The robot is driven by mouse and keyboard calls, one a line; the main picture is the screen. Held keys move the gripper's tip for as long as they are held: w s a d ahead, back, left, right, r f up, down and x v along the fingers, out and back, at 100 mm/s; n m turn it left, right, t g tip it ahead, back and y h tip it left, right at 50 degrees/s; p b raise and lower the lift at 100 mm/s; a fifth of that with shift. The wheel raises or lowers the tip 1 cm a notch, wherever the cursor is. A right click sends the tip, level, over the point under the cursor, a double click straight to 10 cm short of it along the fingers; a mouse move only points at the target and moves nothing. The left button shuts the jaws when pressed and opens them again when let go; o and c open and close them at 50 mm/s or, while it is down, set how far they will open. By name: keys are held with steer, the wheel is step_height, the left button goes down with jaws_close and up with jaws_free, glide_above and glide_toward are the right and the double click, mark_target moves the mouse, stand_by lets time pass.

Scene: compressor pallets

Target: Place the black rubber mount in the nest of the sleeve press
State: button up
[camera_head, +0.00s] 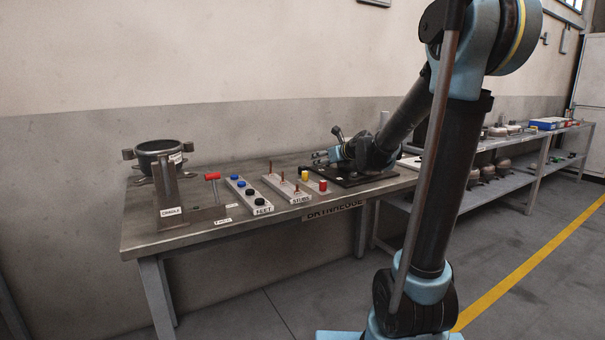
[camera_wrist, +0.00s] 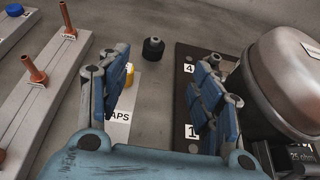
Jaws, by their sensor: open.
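Several black pieces sit with blue ones on the white rack labelled FEET (camera_head: 262,210); one is a black foot (camera_head: 259,201). A loose black piece (camera_wrist: 153,47) with a narrower top stands upright on the table in the wrist view; I cannot tell for sure which is the rubber mount. My gripper (camera_wrist: 165,75) is open and empty, its blue-padded fingers spread on either side of the view, with the loose black piece beyond the gap. In the head view my gripper (camera_head: 322,156) is over the right part of the bench. I cannot clearly make out the sleeve press nest.
A red-handled post (camera_head: 212,177) stands left of the racks, beside a metal cradle (camera_head: 168,199). The rack of copper-coloured studs (camera_wrist: 28,112) is left of my gripper. A dark plate (camera_wrist: 190,140) carries a metal dome (camera_wrist: 285,80) close on the right. A yellow cap (camera_wrist: 129,72) is near my left finger.

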glide_toward(303, 167)
steer(key=shift+w+a, duration=0.4)
steer(key=shift+w, duration=0.2)
steer(key=shift+w+a, duration=0.4)
steer(key=shift+w, duration=0.25)
steer(key=shift+f+x, duration=0.2)
steer(key=shift+x, duration=3.15)
steer(key=shift+s, duration=0.1)
steer(key=shift+c, duration=0.3)
steer(key=c, duration=1.2)
step_height(303, 167, up, 10)
